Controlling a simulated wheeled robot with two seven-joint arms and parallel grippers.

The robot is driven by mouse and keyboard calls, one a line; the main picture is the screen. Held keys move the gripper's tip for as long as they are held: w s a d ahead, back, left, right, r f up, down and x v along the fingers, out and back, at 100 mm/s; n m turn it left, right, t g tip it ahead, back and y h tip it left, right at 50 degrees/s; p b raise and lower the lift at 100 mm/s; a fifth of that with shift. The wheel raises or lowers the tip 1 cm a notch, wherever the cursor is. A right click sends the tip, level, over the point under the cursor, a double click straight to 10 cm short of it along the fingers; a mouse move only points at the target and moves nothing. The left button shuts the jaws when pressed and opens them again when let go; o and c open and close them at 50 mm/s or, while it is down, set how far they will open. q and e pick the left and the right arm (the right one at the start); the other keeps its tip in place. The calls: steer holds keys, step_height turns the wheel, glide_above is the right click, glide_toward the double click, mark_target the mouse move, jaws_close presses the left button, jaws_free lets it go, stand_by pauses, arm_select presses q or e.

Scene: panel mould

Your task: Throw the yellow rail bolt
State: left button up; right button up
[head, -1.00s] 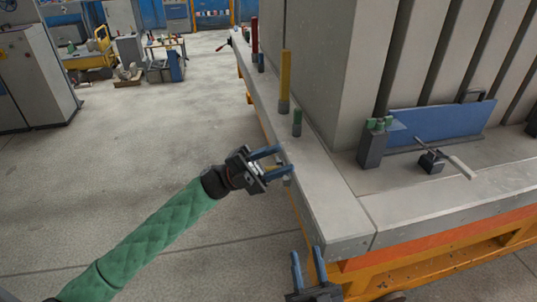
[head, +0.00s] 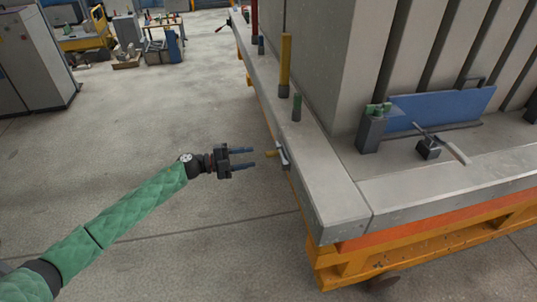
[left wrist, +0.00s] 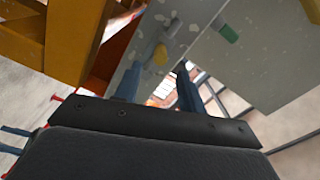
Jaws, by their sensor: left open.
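The yellow rail bolt (head: 271,154) sticks out of the outer side of the grey rail (head: 325,205), with a small grey lever piece (head: 283,155) beside it. My left gripper (head: 251,159) is open and empty, its two blue fingers pointing at the bolt from the left with a small gap. In the left wrist view a yellow knob (left wrist: 161,54) on a grey face shows beyond and between the blue fingers (left wrist: 157,86). It seems to be the bolt. My right gripper does not show in the head view.
A yellow post (head: 285,65) and a green peg (head: 297,107) stand on the rail's top. A grey block with green parts (head: 370,130), a blue plate (head: 440,108) and a trowel-like tool (head: 440,143) are further right.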

mark_target(269, 154)
arm_select(q)
steer(key=shift+n, duration=0.3)
steer(key=shift+p+x, duration=0.65)
steer(key=shift+x, duration=3.25)
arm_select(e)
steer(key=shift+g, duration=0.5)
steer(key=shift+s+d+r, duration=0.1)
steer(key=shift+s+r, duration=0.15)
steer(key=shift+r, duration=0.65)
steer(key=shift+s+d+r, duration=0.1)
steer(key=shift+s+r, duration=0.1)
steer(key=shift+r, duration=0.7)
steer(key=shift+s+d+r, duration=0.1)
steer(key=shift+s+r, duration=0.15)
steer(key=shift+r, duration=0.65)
arm_select(q)
jaws_close()
